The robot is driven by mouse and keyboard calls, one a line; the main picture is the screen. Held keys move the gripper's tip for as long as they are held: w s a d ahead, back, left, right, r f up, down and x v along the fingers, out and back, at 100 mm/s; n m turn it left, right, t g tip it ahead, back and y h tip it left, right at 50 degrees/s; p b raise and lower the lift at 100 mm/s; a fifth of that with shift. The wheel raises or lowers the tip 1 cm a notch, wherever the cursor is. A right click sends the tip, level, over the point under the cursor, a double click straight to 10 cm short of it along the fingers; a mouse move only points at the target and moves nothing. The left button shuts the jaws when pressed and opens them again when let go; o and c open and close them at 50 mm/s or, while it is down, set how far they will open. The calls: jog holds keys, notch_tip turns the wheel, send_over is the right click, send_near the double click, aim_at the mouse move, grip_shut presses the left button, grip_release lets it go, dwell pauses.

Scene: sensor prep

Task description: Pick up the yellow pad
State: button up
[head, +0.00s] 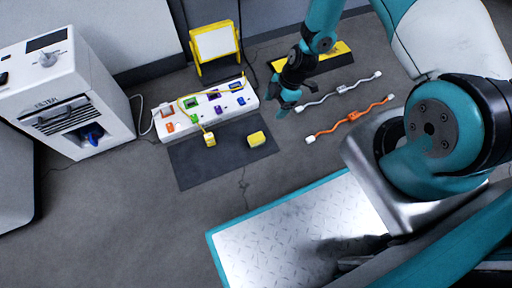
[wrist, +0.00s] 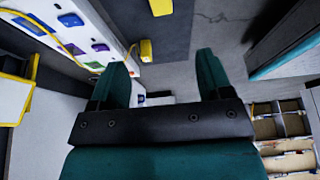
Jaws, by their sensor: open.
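The yellow pad (head: 257,139) is a small block lying on the right part of a dark mat (head: 195,173) on the floor. In the wrist view a yellow block at the top edge (wrist: 160,7), partly cut off, looks like this pad. A second yellow piece (head: 209,139), a plug on a yellow cable, sits to its left on the mat; it also shows in the wrist view (wrist: 146,48). My gripper (head: 287,105) is up and to the right of the pad, apart from it. In the wrist view its fingers (wrist: 160,78) are spread and empty.
A white socket panel (head: 172,129) with coloured ports stands behind the mat, with a yellow-framed board (head: 214,43) beyond. A white machine (head: 75,85) is at left. White (head: 340,90) and orange (head: 350,118) cables lie at right. Floor below the mat is clear.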

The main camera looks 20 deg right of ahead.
jog(key=b, duration=0.7)
send_near(257, 137)
jog(key=x, duration=0.5)
jog(key=shift+s+d+f, duration=0.1)
jog(key=shift+d+f, duration=0.05)
jog(key=shift+d, duration=0.05)
jog(key=b+x, duration=0.5)
jog(key=shift+a+f, duration=0.2)
jog(key=shift+a, duration=0.15)
jog(key=shift+r, duration=0.1)
jog(key=c, duration=1)
